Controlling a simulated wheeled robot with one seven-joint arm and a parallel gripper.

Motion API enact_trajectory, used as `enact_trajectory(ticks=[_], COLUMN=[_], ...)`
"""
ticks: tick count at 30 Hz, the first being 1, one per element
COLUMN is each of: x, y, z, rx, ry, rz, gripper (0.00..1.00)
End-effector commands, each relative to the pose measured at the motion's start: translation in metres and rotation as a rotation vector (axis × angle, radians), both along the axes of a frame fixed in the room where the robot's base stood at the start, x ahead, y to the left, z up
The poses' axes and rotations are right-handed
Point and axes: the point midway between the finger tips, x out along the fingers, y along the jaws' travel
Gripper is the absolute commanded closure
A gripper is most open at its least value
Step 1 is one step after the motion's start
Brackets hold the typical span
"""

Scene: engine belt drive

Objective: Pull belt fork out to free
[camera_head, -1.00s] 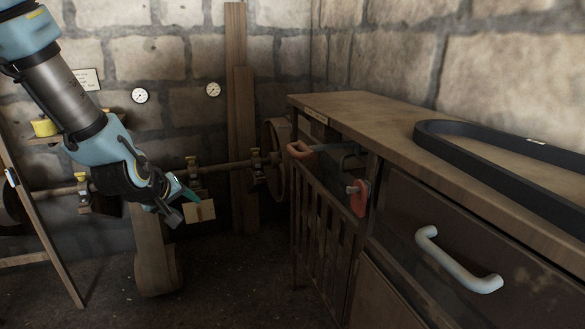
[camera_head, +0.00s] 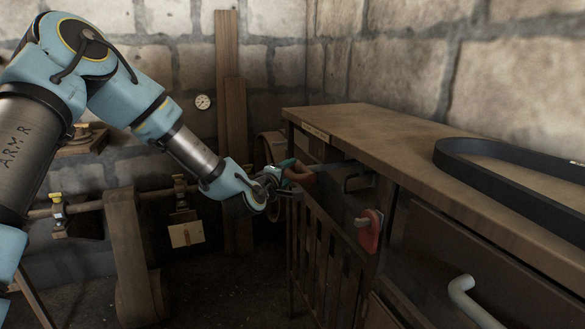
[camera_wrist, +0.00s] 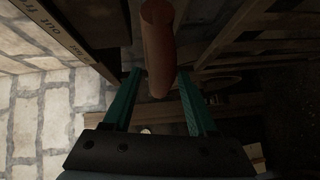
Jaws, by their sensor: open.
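In the wrist view the handle (camera_wrist: 158,45) reaches down between the two teal fingers of my gripper (camera_wrist: 159,80), with a visible gap on each side. I cannot tell whether the fingers touch it. The rest of the fork goes back into the dark bench frame and is mostly hidden.
A red knob (camera_head: 370,231) sits on the bench front, right of the handle. A pale drawer handle (camera_head: 472,301) is lower right. A black belt loop (camera_head: 500,180) lies on the bench top (camera_head: 380,125). Slatted rails (camera_head: 318,245) stand below my gripper. A shaft and flat belt (camera_head: 130,255) are behind left.

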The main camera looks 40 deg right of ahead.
Motion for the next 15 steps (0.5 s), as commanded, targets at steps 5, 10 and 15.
enact_trajectory(ticks=[5, 10, 15], x=[0.009, 0.012, 0.012], y=[-0.020, -0.026, -0.026], z=[-0.002, -0.004, -0.005], rx=[0.000, 0.002, 0.002], ry=[0.000, 0.000, 0.000], rz=[0.000, -0.001, 0.000], gripper=[0.42, 0.42, 0.42])
